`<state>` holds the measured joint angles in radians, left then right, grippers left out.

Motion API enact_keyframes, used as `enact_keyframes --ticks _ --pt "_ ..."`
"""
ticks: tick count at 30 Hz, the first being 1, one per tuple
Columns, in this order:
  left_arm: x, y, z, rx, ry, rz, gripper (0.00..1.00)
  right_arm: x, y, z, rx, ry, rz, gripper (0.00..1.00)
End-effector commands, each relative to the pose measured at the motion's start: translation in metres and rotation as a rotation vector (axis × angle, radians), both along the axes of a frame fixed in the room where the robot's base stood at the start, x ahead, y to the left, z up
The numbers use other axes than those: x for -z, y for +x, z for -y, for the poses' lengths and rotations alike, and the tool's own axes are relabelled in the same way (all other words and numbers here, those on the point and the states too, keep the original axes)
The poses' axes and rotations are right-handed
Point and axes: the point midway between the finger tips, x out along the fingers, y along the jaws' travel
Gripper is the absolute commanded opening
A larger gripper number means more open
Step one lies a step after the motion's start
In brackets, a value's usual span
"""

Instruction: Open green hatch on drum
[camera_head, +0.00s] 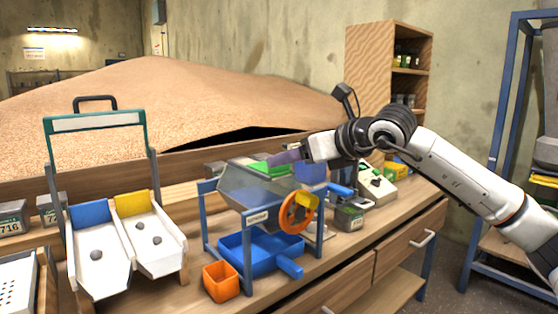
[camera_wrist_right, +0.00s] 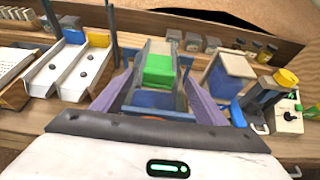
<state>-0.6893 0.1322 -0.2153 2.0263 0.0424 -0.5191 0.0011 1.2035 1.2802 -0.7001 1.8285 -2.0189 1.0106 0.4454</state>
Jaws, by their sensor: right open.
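The drum (camera_head: 255,188) is a grey see-through body held in a blue frame on the workbench, with an orange handwheel at its right front. Its green hatch (camera_head: 270,167) lies on top and looks closed. My right gripper (camera_head: 286,157), with purple fingers, is just above and behind the hatch. In the right wrist view, the green hatch (camera_wrist_right: 158,70) shows between the two spread, empty fingers of my right gripper (camera_wrist_right: 160,88). I cannot tell whether a finger touches it. My left gripper is out of view.
A blue tray (camera_head: 262,262) sits under the drum, with an orange bin (camera_head: 221,281) in front. Two white chutes (camera_head: 150,247) stand at left under a green-topped frame. A control box (camera_head: 377,187) is at right. A grain heap (camera_head: 150,100) lies behind the bench.

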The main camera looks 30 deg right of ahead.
Motion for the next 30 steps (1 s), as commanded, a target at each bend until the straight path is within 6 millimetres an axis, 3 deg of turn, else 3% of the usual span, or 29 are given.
enact_keyframes --ticks 3,9,21,30 --pt "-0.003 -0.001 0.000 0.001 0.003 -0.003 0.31 0.008 0.022 -0.003 -0.003 0.002 -0.001 0.66" --pt "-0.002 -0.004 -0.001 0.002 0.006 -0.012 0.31 0.018 0.046 -0.005 -0.003 0.003 0.001 0.66" --pt "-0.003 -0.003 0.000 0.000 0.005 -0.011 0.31 0.023 0.055 -0.005 -0.003 0.000 0.001 0.66" --pt "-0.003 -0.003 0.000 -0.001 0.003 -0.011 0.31 0.023 0.054 -0.005 -0.003 0.000 0.001 0.17"
